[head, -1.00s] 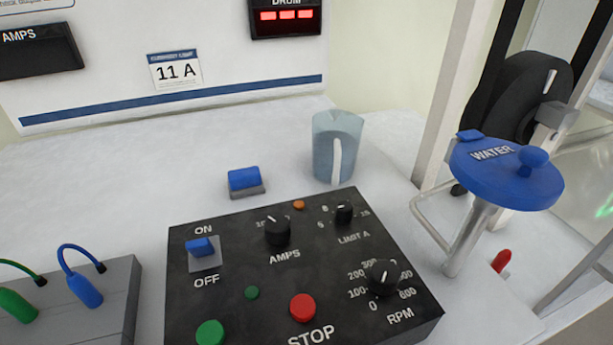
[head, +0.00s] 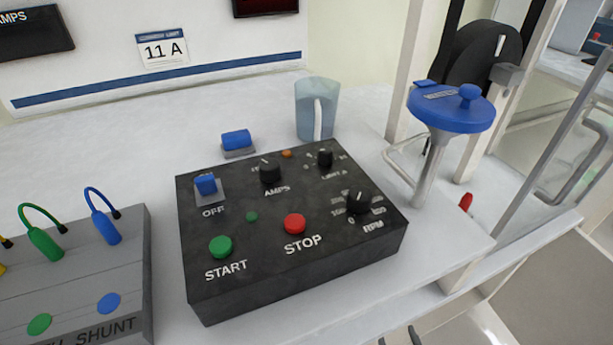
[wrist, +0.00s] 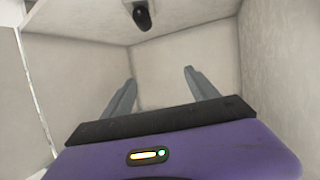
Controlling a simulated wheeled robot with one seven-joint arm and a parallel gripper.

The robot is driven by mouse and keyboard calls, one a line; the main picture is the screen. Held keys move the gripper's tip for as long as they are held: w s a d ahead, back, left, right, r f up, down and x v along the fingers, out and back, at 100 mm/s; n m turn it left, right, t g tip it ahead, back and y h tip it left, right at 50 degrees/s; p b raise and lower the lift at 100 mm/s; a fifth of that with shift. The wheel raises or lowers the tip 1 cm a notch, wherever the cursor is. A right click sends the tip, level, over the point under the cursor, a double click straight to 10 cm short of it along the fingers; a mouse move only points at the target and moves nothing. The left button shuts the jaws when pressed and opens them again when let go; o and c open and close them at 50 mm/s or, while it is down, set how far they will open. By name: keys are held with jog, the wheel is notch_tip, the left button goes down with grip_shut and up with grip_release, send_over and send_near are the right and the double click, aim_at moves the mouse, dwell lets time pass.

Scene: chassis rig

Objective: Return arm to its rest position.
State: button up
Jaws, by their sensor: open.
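My gripper (wrist: 160,85) shows in the wrist view, with its two grey fingers spread apart and nothing between them. Its purple body with a small lit indicator fills the bottom of that view. I cannot clearly make out my arm or gripper in the head view.
A black control box (head: 290,275) stands on the white bench, with a shunt block (head: 85,285) at its left. Behind it are a blue-topped block (head: 237,141) and a translucent jug (head: 304,105).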

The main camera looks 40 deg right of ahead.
jog(key=s+a+r+n+t+y+b, duration=0.25)
jog(key=s+a+r+y+b, duration=0.2)
jog(key=a+r, duration=0.6)
jog(key=s+a+r+n+t+y+b, duration=0.1)
jog(key=s+a+r+n+y+b, duration=0.4)
jog(key=a+r, duration=0.55)
notch_tip(320, 180, up, 37)
jog(key=p, duration=3.5)
jog(key=shift+w+d+r+m+h, duration=0.2)
jog(key=shift+w+d+m+h, duration=0.15)
jog(key=shift+h, duration=0.1)
jog(key=shift+f, duration=0.1)
jog(key=shift+c, duration=0.5)
